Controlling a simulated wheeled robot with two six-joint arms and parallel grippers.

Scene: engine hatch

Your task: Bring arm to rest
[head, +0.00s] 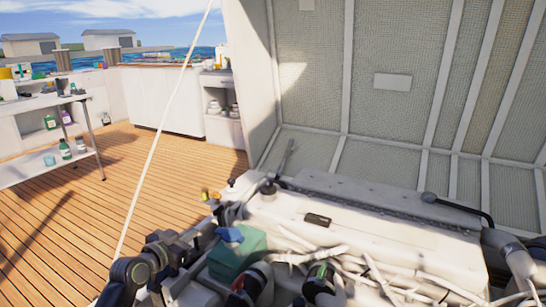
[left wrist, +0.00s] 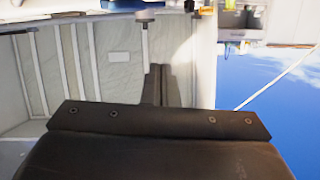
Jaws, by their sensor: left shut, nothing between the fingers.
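My left arm comes in from the lower left in the head view. Its gripper (head: 238,207) is over the near left part of the white engine (head: 365,222). In the left wrist view the two dark fingers (left wrist: 156,82) are together with nothing between them. A lever with a round dark base (head: 268,188) stands on the engine just beyond the fingertips. A rod with a round end (left wrist: 145,16) shows past the fingers in the left wrist view; I cannot tell if they touch. My right gripper is not in view.
The open hatch lid (head: 392,82) rises behind the engine. A teal box (head: 238,256), hoses and pipes crowd the engine's near side. A thin pale line (head: 165,115) crosses the left. A shelf table (head: 45,102) with bottles stands far left; the wooden deck (head: 130,185) between is clear.

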